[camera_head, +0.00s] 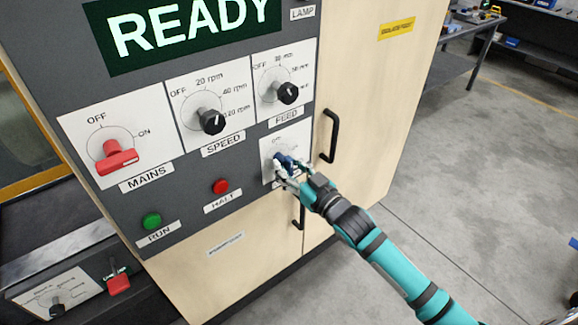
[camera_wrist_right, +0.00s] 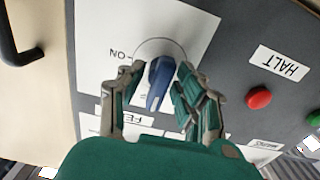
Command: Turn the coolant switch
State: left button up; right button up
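The coolant switch (camera_head: 283,159) is a blue knob on a white plate, low on the right of the grey control panel. My right gripper (camera_head: 286,167) is at this knob and partly covers it in the head view. In the right wrist view the blue knob (camera_wrist_right: 160,82) stands between the two fingers of my right gripper (camera_wrist_right: 162,72). The fingers are spread, one on each side, with narrow gaps seeming to show beside the knob. An ON mark shows at the dial; the label below is mostly hidden. My left gripper is not in view.
The red MAINS switch (camera_head: 116,157), SPEED knob (camera_head: 211,120) and FEED knob (camera_head: 288,93) sit nearby. The red HALT button (camera_head: 220,186) and green RUN button (camera_head: 151,220) are left of the gripper. A black door handle (camera_head: 330,136) juts out close on the right.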

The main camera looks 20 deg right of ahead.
jog(key=shift+s+d, duration=0.1)
jog(key=shift+s, duration=0.05)
jog(key=v, duration=1.1)
jog(key=shift+s, duration=0.35)
